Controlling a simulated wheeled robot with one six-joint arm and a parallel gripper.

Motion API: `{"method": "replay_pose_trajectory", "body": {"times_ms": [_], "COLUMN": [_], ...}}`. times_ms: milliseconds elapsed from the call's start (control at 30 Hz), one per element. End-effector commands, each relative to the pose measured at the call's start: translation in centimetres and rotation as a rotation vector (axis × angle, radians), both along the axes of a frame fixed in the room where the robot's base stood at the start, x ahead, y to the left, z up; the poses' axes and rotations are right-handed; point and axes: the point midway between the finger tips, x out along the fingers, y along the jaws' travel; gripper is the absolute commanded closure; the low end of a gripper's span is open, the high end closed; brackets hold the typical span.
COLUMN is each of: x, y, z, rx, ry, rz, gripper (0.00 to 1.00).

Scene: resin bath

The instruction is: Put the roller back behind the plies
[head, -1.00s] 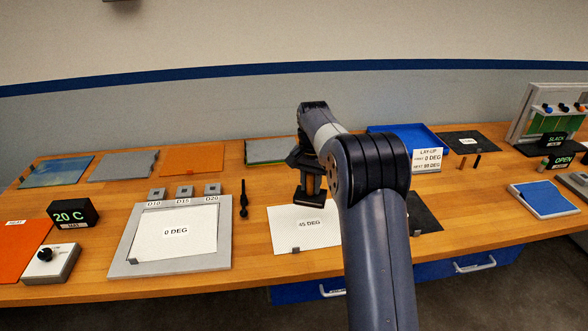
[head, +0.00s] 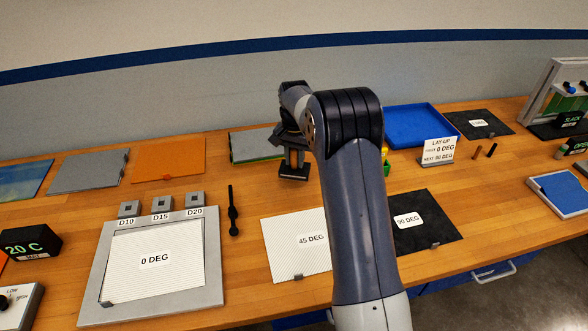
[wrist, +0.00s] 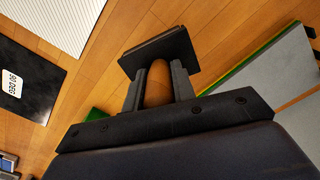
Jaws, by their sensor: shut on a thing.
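My gripper (head: 294,155) is shut on the roller. In the wrist view the roller's brown rounded body (wrist: 158,85) is between the two dark fingers, with a dark flat piece (wrist: 155,50) beyond the fingertips. In the head view the dark lower end (head: 294,173) is above or on bare wood; contact is unclear. It is behind the white 45 DEG ply (head: 290,255), close to the green-edged grey sheet (head: 250,147). The black 90 DEG ply (head: 425,232) lies right of my arm. The 0 DEG ply (head: 155,275) lies on a grey plate (head: 92,300).
A black slim tool (head: 233,212) lies left of the 45 DEG ply. A blue tray (head: 415,122) and lay-up sign (head: 437,150) stand at the back right. A small green-and-yellow item (head: 386,160) is partly behind my arm. Bare wood lies between sheets and plies.

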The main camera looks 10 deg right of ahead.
Motion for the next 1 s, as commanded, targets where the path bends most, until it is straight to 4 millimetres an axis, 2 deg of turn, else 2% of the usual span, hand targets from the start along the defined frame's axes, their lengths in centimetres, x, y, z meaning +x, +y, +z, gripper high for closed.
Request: {"method": "replay_pose_trajectory", "body": {"times_ms": [167,400,767,800,1000], "x": [0.0,0.0,0.0,0.0,0.0], "y": [0.0,0.0,0.0,0.0,0.0], "z": [-1.3,-4.3,-5.0,-5.0,-4.9], "rx": [0.000,0.000,0.000,0.000,-0.001], "ry": [0.000,0.001,-0.002,-0.001,-0.001], "rz": [0.000,0.000,0.000,0.000,0.000], "gripper": [1.00,1.00,1.00,0.74,0.57]}}
